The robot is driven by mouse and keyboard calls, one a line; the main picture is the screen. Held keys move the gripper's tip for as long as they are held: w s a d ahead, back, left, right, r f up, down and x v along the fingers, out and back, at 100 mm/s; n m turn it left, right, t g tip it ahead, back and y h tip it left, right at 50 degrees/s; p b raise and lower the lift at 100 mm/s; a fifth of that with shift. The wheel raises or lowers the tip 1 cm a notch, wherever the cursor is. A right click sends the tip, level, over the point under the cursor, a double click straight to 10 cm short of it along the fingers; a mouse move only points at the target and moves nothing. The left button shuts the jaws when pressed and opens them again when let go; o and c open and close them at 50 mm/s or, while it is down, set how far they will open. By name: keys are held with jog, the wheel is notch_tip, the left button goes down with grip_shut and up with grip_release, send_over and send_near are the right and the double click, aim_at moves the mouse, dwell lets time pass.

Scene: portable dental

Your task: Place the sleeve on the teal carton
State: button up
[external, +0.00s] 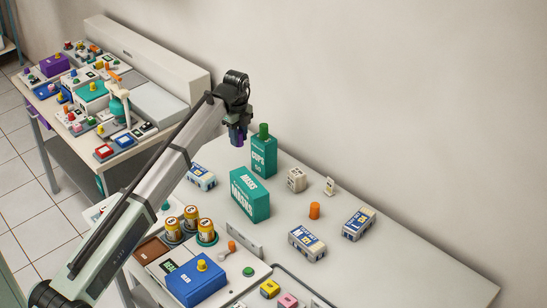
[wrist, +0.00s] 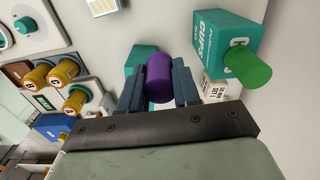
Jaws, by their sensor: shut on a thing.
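My gripper (external: 238,139) is shut on a purple cylinder, likely the sleeve (wrist: 159,77), and holds it in the air above the table. The purple shows only as a small patch between the fingers in the external view. A teal carton marked MASKS (external: 249,196) stands on the table below; in the wrist view (wrist: 140,56) it is partly hidden behind the fingers and the purple cylinder. A second teal carton marked CUPS (external: 263,161) stands behind it, with a green cylinder (external: 263,131) on its top. Both also show to the right in the wrist view.
Small white boxes (external: 307,243) and an orange cylinder (external: 314,211) stand right of the cartons. Yellow cylinders (external: 190,216) and a blue box (external: 196,282) are at the front left. The right end of the table (external: 420,275) is mostly clear.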

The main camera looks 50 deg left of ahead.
notch_tip(320, 180, up, 4)
send_over(249, 182)
jog(key=shift+m, duration=0.3)
jog(key=shift+a+f, duration=0.1)
jog(key=shift+f, duration=4.7)
jog(key=shift+f, duration=0.15)
jog(key=o, duration=1)
notch_tip(249, 182, up, 12)
jog(key=shift+r, duration=0.2)
